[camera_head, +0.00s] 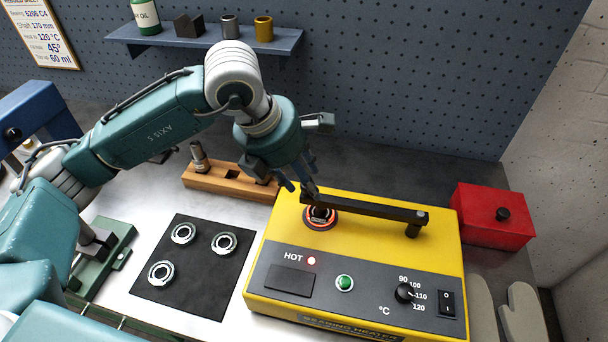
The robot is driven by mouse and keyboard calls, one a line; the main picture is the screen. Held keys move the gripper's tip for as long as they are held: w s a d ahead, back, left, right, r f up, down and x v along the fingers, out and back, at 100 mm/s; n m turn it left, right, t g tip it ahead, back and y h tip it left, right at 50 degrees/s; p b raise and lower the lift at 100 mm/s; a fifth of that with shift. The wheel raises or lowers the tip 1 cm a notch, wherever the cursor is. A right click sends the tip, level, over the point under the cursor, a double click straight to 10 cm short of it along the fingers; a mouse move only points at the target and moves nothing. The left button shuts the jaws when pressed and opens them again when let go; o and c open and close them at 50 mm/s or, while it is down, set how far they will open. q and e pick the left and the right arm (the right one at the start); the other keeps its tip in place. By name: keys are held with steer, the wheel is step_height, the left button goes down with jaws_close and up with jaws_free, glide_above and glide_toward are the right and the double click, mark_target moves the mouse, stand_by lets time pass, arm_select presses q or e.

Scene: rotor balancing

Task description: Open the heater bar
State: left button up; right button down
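The yellow bearing heater (355,265) stands at the right of the bench. Its black heater bar (370,208) lies across the top, from a post at the right to its free end at the left. An orange-glowing ring (320,217) sits under the bar near that free end, partly covered by it. My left gripper (301,178) points down at the bar's free end. Its fingertips look spread, one to each side; whether they touch the bar is unclear. My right gripper is not in view.
A red box (492,215) stands right of the heater, with pale gloves (522,312) in front. A black mat (195,265) with three bearings lies to the left. A wooden block (228,182) is behind.

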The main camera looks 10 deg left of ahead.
arm_select(q)
steer(key=shift+f, duration=0.25)
jaws_close()
steer(key=shift+w, duration=0.1)
steer(key=shift+w, duration=0.1)
